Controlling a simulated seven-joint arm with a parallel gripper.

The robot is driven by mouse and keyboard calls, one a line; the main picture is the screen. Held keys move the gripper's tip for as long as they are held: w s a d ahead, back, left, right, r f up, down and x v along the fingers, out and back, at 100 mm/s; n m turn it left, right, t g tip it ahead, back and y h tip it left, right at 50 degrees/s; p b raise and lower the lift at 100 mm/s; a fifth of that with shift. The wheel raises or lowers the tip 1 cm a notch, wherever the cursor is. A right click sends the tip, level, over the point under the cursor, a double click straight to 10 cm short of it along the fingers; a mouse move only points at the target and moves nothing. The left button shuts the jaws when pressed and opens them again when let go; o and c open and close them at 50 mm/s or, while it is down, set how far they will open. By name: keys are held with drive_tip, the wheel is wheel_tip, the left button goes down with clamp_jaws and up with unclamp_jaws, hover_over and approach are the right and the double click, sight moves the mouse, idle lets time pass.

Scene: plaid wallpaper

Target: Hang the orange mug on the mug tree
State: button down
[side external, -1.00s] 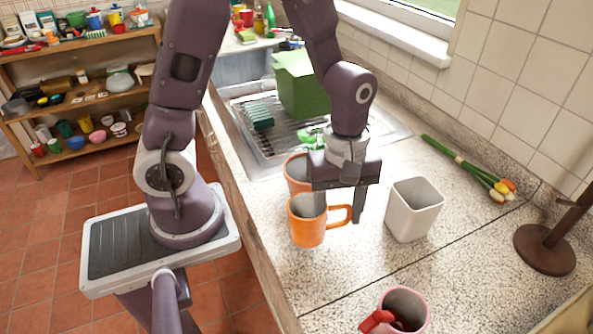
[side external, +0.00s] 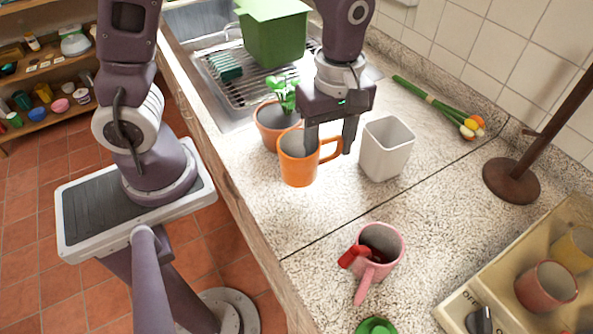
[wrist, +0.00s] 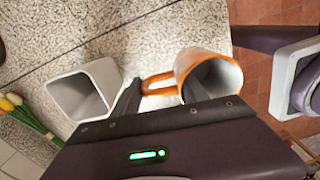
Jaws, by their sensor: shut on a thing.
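The orange mug (side external: 295,168) stands upright, handle to the right, at the counter's middle in the side view. It also shows in the wrist view (wrist: 190,62). My gripper (side external: 330,145) points down at its handle side, one finger at the mug's opening and the other beyond the handle. It is shut on the mug, with the handle (wrist: 158,85) between the fingers in the wrist view. I cannot tell whether the mug's base touches the counter. The mug tree (side external: 512,186) stands at the right, with a round dark brown base and a post (side external: 555,113); its top is cut off.
A whitish square cup (side external: 385,160) stands just right of my gripper. A potted plant (side external: 268,128) is close behind the mug. A pink mug (side external: 388,268) with something red in it is in front. A box (side external: 455,305) holding mugs is front right.

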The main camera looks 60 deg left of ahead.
wheel_tip(320, 180, up, 4)
drive_tip(key=w+d+n, duration=0.1)
drive_tip(key=w+n, duration=0.1)
drive_tip(key=f, duration=0.9)
drive_tip(key=shift+s+d+f, duration=0.1)
drive_tip(key=shift+s+f, duration=0.1)
drive_tip(key=shift+f, duration=0.05)
drive_tip(key=c, duration=0.6)
unclamp_jaws()
drive_tip(key=shift+f, duration=0.1)
